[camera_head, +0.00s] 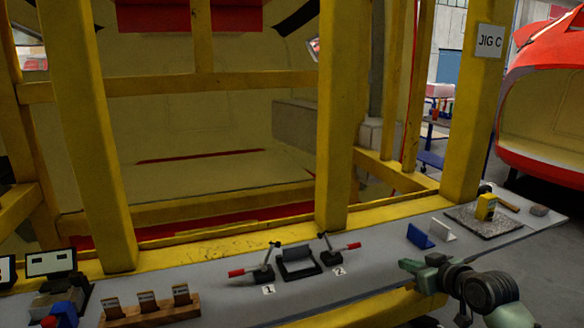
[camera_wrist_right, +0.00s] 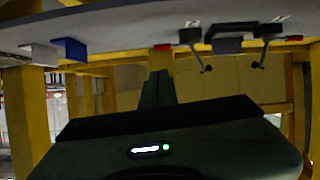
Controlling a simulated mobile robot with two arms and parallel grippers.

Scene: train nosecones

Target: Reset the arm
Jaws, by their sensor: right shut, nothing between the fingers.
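My right gripper (camera_head: 407,265) is in front of the grey bench shelf (camera_head: 375,270), at its front edge in the right half of the head view. Its arm comes in from the lower right. In the right wrist view its fingers (camera_wrist_right: 158,88) are together with nothing between them, and the dark gripper body fills the lower part. My left gripper and arm are not in the head view.
Two red-handled clamps (camera_head: 262,268) (camera_head: 335,250) flank a black cradle (camera_head: 298,262). A blue block (camera_head: 420,236) and a white block (camera_head: 443,230) stand near my right gripper. A yellow box (camera_head: 486,207) sits on a speckled plate. A wooden rack (camera_head: 150,313) is at left. Yellow posts (camera_head: 340,120) rise behind.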

